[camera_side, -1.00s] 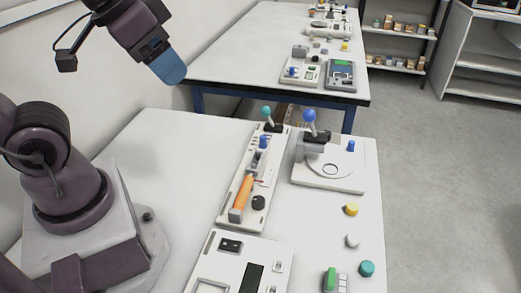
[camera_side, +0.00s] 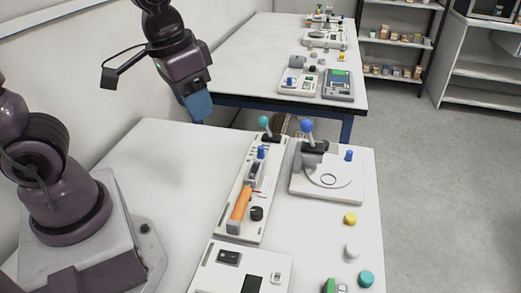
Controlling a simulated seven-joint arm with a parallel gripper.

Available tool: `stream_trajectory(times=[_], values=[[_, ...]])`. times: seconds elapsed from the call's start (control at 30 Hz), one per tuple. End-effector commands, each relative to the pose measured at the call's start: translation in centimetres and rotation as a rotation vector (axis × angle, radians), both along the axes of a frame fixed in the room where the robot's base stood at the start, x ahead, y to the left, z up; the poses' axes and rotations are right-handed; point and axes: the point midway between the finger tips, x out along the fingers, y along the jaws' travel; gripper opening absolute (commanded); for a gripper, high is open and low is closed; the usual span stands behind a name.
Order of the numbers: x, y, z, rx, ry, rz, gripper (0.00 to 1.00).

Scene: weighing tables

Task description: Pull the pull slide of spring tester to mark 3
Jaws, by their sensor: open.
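The spring tester appears to be the long narrow white device (camera_side: 232,213) in the middle of the near table. It carries a teal-knobbed lever (camera_side: 264,121) at its far end, a blue knob (camera_side: 261,152), an orange bar (camera_side: 239,210) and a black knob (camera_side: 257,213). Which part is the pull slide, and where its marks are, is too small to tell. My gripper (camera_side: 198,106), with blue fingers, is open and empty. It is up in the air to the left of the tester's far end, apart from it.
A white device with a blue-knobbed lever (camera_side: 307,126) stands right of the tester. A white panel (camera_side: 215,270) lies nearer. Yellow (camera_side: 350,218), white (camera_side: 352,250) and teal (camera_side: 366,278) pieces sit along the right edge. The table's left part is clear.

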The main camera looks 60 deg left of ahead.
Motion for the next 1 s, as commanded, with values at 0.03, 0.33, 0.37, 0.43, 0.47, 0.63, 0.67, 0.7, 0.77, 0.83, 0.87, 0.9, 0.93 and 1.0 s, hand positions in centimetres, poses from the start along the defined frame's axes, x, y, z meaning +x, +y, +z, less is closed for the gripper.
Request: stream_trajectory(times=[0.03, 0.33, 0.37, 0.43, 0.47, 0.63, 0.67, 0.7, 0.77, 0.83, 0.87, 0.9, 0.93, 1.0], values=[[1.2, 0.2, -1.4, 0.000, 0.043, 0.029, 0.46], [8.3, 3.5, -9.9, 0.077, 0.136, 0.315, 0.46], [9.0, 4.0, -10.8, 0.092, 0.131, 0.348, 0.46], [10.5, 5.2, -12.8, 0.125, 0.114, 0.426, 0.46], [11.1, 5.7, -13.5, 0.138, 0.101, 0.458, 0.46], [14.9, 8.6, -15.7, 0.173, -0.034, 0.637, 0.46], [15.7, 8.9, -15.3, 0.162, -0.073, 0.669, 0.46], [16.6, 9.0, -14.8, 0.142, -0.116, 0.701, 0.46], [17.0, 8.9, -14.6, 0.122, -0.146, 0.733, 0.46], [17.1, 9.0, -14.8, 0.112, -0.156, 0.756, 0.46], [17.2, 9.0, -14.9, 0.111, -0.157, 0.761, 0.46], [17.3, 9.1, -15.2, 0.111, -0.156, 0.764, 0.46], [17.3, 9.2, -15.5, 0.111, -0.156, 0.764, 0.46], [17.5, 9.5, -16.4, 0.112, -0.151, 0.765, 0.46]])
